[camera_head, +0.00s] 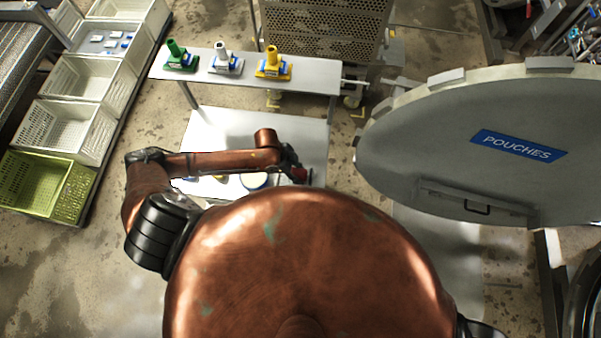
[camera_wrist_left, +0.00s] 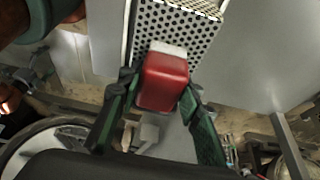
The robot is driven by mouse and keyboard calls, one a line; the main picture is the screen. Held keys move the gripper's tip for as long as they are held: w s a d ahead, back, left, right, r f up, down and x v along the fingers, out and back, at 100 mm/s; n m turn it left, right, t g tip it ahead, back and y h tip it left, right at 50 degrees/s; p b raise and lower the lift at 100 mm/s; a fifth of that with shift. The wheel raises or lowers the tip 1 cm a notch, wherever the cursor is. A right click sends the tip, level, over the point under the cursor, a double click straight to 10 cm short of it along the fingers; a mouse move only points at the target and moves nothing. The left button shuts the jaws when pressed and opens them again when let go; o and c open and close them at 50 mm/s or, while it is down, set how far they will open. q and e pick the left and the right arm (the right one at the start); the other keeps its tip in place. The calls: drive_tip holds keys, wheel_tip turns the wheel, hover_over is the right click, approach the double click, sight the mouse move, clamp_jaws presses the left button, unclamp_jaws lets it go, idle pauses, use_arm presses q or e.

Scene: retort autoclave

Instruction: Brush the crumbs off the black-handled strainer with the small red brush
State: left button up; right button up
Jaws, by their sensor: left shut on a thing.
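My left gripper (camera_head: 292,168) is over the low metal table (camera_head: 230,128). In the left wrist view, its green fingers (camera_wrist_left: 156,98) are shut on the small red brush (camera_wrist_left: 165,82), with a pale edge at its far end. In the head view, only a bit of the red brush (camera_head: 299,175) shows at the gripper. A pale round thing (camera_head: 255,181) lies on the table just left of the gripper, partly hidden by my body; I cannot tell whether it is the strainer. No black handle or crumbs can be made out. My right gripper is out of view.
A narrow shelf (camera_head: 310,82) behind the table holds green (camera_head: 180,58), white (camera_head: 225,62) and yellow (camera_head: 272,66) items. White crates and a lime crate (camera_head: 45,185) stand at left. The large round door (camera_head: 450,160) marked POUCHES closes off the right.

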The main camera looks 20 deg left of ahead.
sight(285, 177)
use_arm(q)
drive_tip(key=shift+s+a+p, duration=0.15)
drive_tip(key=shift+a+p, duration=0.05)
drive_tip(key=shift+a, duration=0.5)
drive_tip(key=shift+s+a+p, duration=0.15)
drive_tip(key=shift+a+p, duration=0.05)
drive_tip(key=shift+a, duration=0.45)
drive_tip(key=shift+s+a+f+p, duration=0.1)
drive_tip(key=shift+s+a+p, duration=0.15)
drive_tip(key=shift+a, duration=0.55)
drive_tip(key=shift+s+a+p, duration=0.2)
drive_tip(key=shift+a, duration=0.55)
drive_tip(key=shift+s+a+f, duration=0.1)
drive_tip(key=shift+a, duration=0.3)
drive_tip(key=shift+r+p, duration=0.45)
wheel_tip(285, 177, up, 5)
drive_tip(key=p, duration=0.4)
drive_tip(key=shift+d+r, duration=0.1)
drive_tip(key=shift+r, duration=0.05)
